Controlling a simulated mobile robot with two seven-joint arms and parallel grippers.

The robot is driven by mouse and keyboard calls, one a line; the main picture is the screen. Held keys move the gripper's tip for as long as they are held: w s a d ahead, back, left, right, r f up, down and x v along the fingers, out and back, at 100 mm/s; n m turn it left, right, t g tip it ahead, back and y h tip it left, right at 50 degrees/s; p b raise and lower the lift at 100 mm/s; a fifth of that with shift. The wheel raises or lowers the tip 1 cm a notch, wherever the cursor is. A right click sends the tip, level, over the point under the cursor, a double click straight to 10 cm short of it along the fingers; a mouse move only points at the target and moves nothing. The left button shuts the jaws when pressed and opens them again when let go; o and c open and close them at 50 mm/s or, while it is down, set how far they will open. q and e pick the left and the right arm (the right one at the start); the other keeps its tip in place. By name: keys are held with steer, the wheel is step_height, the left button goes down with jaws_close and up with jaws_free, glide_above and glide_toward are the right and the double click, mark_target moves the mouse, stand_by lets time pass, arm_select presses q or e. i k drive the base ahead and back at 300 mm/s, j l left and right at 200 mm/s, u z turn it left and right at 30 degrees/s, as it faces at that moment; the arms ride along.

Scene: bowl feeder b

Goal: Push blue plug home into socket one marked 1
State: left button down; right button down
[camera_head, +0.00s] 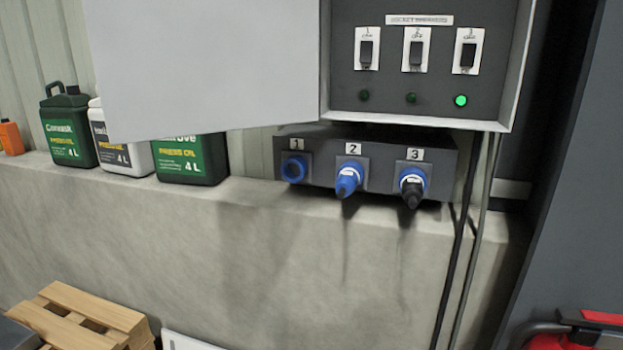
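Socket one (294,169), under the mark 1, is a round blue socket at the left of a dark grey socket box. Its opening shows and no plug sits in it. A blue plug (347,185) with a white band sits in the socket under the mark 2 and points down toward me. A plug with a black body (412,194) sits in the blue socket under the mark 3. I cannot tell how deep either plug sits. Neither of my grippers is in view.
The socket box (325,143) rests on a concrete ledge (240,215) below a switch cabinet (430,100) with an open door (205,65). The third lamp (461,101) glows bright green. Canisters (190,160) stand left. Cables hang right. A wooden pallet (85,315) lies below.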

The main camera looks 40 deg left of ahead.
mark_target(348, 180)
steer(key=u, duration=0.9)
